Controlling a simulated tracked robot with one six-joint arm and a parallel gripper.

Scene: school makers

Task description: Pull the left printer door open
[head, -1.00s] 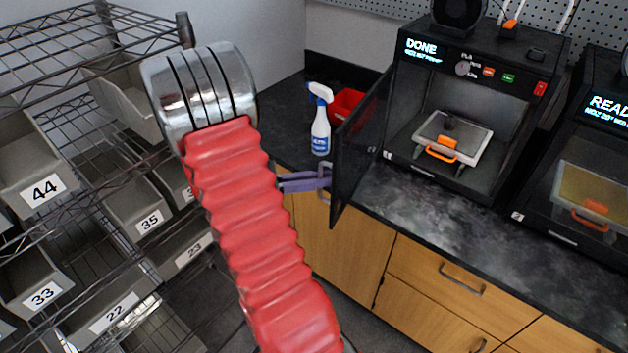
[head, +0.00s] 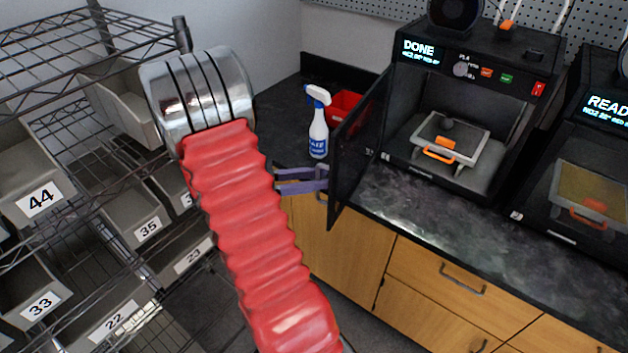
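The left printer (head: 462,72) stands on the counter with "DONE" on its screen. Its dark see-through door (head: 357,148) is swung wide open to the left, its free edge out over the counter's front. A build plate with an orange handle (head: 440,153) shows inside the printer. My gripper (head: 324,178) reaches out from behind my red arm. Its two purple fingers are spread apart at the door's outer edge. I see nothing held between them, and the door handle is hard to make out there. I cannot tell whether the fingers touch the door.
A white spray bottle (head: 318,125) and a red bin (head: 343,106) stand on the counter behind the door. A second printer (head: 580,170) stands at the right. A wire shelf with numbered grey bins (head: 35,185) fills the left. Wooden drawers (head: 450,283) are below the counter.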

